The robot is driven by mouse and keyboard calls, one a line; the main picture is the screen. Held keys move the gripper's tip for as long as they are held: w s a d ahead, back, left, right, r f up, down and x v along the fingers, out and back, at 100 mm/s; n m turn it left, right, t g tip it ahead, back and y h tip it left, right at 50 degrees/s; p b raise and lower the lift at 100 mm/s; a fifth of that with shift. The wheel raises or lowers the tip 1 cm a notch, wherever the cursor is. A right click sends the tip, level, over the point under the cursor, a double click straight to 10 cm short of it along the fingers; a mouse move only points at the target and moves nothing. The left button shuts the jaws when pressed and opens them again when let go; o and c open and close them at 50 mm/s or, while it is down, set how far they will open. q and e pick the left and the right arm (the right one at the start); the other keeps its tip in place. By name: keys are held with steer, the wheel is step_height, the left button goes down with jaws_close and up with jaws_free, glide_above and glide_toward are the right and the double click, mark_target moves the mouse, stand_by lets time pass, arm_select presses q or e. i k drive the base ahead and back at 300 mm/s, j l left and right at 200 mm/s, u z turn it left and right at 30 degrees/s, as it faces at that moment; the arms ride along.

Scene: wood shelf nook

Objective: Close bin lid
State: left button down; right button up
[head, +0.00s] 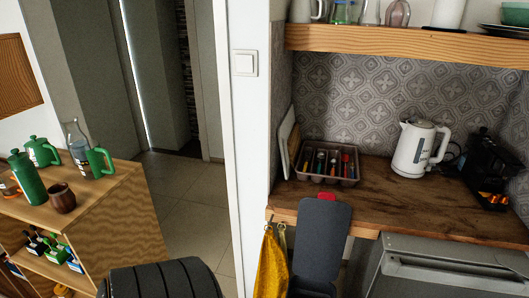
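A dark grey upright panel (317,240) with a small red tab at its top edge stands in front of the wooden counter. It looks like the bin's raised lid. The bin body below it is mostly cut off by the bottom of the head view, so I cannot see its opening. Neither of my grippers shows in this view.
A yellow cloth (271,266) hangs left of the panel. A grey metal appliance (450,265) stands to its right. The counter (410,208) holds a cutlery tray (328,181), white kettle (420,149) and black coffee machine (494,165). A wooden shelf unit (115,215) stands left.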

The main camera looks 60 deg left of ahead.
mark_target(322, 226)
steer(key=u, duration=1.4)
